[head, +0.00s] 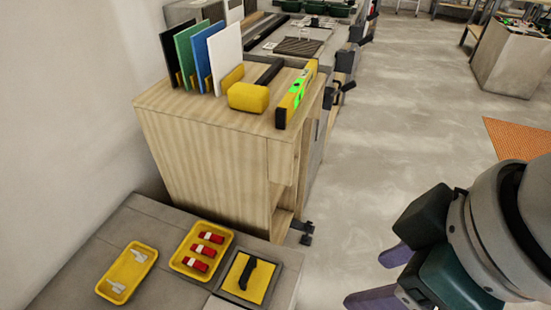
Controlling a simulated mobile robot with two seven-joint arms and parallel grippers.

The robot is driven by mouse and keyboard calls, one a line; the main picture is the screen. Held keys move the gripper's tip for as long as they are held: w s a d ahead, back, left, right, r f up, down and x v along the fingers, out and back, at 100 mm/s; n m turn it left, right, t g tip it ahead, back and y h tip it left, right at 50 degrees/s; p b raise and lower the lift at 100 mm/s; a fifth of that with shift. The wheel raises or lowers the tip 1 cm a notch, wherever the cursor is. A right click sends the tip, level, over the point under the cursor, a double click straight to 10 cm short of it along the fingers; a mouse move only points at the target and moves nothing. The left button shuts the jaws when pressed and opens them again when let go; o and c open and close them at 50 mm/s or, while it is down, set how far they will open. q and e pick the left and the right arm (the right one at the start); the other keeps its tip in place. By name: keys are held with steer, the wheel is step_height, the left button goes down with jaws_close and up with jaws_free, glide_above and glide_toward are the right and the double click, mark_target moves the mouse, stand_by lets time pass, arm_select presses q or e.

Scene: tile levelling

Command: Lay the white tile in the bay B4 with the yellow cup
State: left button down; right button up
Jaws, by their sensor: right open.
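The white tile (226,54) stands on edge in the head view, at the right end of a row of tiles on top of a wooden cabinet. A yellow square with a black handle (264,281), perhaps the yellow cup, lies in a grey-rimmed holder on the low grey surface. My right gripper (366,280) is open and empty, over the floor at the lower right, apart from both things. My left gripper is not in view. I cannot make out a bay marked B4.
Blue (203,55), green (184,57) and black (174,55) tiles stand beside the white one. A yellow mallet (248,97) and a spirit level (297,95) lie on the cabinet (205,150). Yellow trays (128,272) sit below.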

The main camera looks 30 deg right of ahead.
step_height(320, 180, up, 32)
steer(key=p, duration=3.1)
steer(key=shift+f, duration=0.25)
